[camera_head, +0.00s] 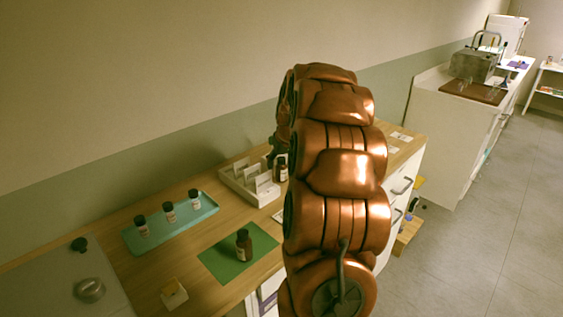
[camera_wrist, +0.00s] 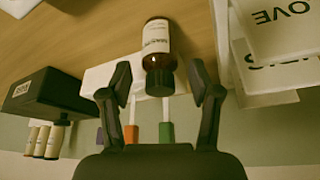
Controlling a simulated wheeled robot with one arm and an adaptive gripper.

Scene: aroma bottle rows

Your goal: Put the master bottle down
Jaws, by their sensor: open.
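A brown bottle with a white label and dark cap (camera_wrist: 158,45) stands on the wooden counter in the wrist view, its label too small to read. My gripper (camera_wrist: 159,78) is open, with one finger on each side of the bottle's cap end; a gap shows at each side. In the head view a brown bottle (camera_head: 281,171) stands beside the white card rack (camera_head: 240,194), partly beside my arm, which hides most of my gripper. I cannot tell for sure that this is the master bottle. Another brown bottle (camera_head: 244,247) stands upright on a green mat (camera_head: 222,264).
A teal tray (camera_head: 182,231) holds three small dark-capped bottles. A small pale block (camera_head: 174,295) sits near the counter's front edge. In the wrist view, white lettered cards (camera_wrist: 275,40) stand close on the right, and a black box (camera_wrist: 50,92) is on the left.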

